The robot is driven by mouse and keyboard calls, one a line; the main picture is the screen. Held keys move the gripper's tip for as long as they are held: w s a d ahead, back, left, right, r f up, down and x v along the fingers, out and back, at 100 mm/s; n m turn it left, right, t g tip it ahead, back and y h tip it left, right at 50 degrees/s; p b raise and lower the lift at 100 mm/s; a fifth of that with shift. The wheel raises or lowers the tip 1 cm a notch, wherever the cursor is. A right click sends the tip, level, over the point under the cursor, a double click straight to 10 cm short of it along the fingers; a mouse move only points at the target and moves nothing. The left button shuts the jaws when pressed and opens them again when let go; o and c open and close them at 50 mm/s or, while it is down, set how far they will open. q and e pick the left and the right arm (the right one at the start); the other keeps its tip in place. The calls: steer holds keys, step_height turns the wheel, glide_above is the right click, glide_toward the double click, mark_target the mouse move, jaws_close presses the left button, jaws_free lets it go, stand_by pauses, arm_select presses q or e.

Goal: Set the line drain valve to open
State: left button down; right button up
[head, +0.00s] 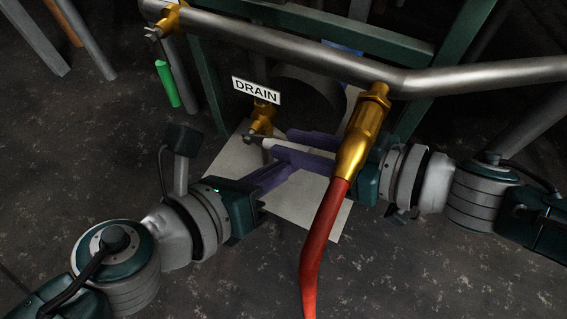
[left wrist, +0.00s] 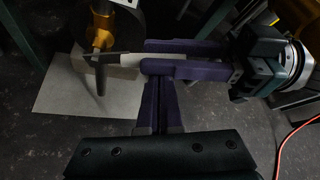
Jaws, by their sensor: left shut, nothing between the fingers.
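The brass drain valve (head: 262,118) hangs below the steel pipe, under a white DRAIN sign (head: 256,90). Its pale lever (head: 283,149) points right; the lever also shows in the left wrist view (left wrist: 122,59). My right gripper (head: 275,144) comes from the right with its purple fingers on both sides of the lever, which appears to fill the gap between them. My left gripper (head: 291,163) is shut and empty. Its fingertips are close to the right gripper's lower finger in the left wrist view (left wrist: 154,79); I cannot tell whether they touch.
A brass fitting (head: 362,130) with a red hose (head: 325,230) hangs in front of the right gripper. A second brass valve with a green handle (head: 167,84) is at the upper left. A pale sheet (head: 310,212) lies on the floor below. Green frame posts stand behind.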

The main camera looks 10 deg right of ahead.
steer(key=shift+s+d+f, duration=0.15)
steer(key=shift+s+d, duration=0.25)
steer(key=shift+s, duration=0.4)
steer(key=d+r+m+t+h, duration=0.2)
steer(key=d+r+m+h, duration=0.45)
steer(key=d+h, duration=0.25)
arm_select(q)
steer(key=shift+w+r, duration=0.3)
steer(key=shift+r, duration=0.05)
arm_select(e)
steer(key=s+d+r+g+h, duration=0.1)
steer(key=s+g, duration=0.6)
steer(key=s, duration=0.8)
steer(key=shift+d+r+n, duration=0.35)
steer(key=shift+d, duration=0.25)
